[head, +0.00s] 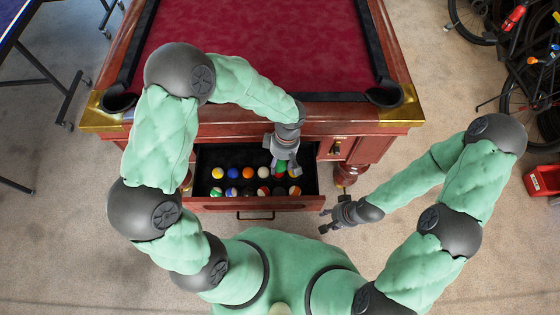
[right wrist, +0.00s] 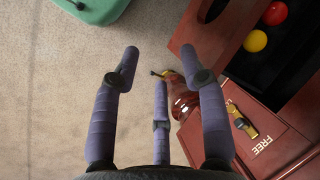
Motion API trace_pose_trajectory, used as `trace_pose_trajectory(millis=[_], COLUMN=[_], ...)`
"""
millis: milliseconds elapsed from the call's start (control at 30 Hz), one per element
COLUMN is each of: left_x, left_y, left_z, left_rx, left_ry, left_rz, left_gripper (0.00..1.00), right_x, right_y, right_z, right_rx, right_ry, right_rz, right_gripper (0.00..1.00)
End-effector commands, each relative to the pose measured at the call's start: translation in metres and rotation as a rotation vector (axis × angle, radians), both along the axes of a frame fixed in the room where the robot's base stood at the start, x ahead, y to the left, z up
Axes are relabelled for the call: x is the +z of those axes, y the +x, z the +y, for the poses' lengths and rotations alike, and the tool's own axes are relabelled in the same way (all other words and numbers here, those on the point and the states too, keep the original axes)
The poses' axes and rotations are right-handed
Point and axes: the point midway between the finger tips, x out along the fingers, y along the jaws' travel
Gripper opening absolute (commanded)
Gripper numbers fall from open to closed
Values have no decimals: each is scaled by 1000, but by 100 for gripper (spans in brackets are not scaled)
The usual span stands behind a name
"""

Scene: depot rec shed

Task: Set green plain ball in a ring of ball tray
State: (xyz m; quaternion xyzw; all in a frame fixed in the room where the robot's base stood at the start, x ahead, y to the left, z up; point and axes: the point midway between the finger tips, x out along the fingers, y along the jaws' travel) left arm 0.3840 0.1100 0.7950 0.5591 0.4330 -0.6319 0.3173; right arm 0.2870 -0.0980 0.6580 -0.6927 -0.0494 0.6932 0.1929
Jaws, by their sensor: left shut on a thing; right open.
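The green plain ball (head: 281,167) shows partly between the fingers of my left gripper (head: 284,165), which is shut on it above the back row of the ball tray. The black ball tray (head: 205,182) lies in the open drawer and holds two rows of coloured balls. Its rings are too small to make out, and the gripper hides the spot under the green ball, so I cannot tell if the ball touches the tray. My right gripper (head: 332,216) is open and empty, right of the drawer; its spread fingers also show in the right wrist view (right wrist: 160,72).
The drawer front (head: 230,204) juts out below the pool table (head: 250,50). A table leg (right wrist: 180,95) is beyond my right fingers in the right wrist view. A yellow ball (right wrist: 255,41) and a red ball (right wrist: 274,11) lie near its upper right.

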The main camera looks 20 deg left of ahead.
Motion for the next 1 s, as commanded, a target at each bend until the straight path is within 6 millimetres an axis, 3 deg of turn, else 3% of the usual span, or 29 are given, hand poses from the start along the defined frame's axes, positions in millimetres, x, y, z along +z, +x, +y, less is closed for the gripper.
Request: trace_pose_trajectory(millis=[500, 667, 1000], left_x=[-80, -89, -88], left_y=[0, 1, 1], left_z=[0, 0, 0], left_rx=[-2, -2, -2], left_ry=[0, -1, -1], left_rz=[0, -1, -1], left_gripper=[12, 12, 12], right_x=[-49, -54, -53], right_y=[0, 0, 0], right_z=[0, 0, 0], right_rx=[0, 0, 0], right_ry=[0, 0, 0], right_rz=[1, 0, 0], right_gripper=[43, 43, 43])
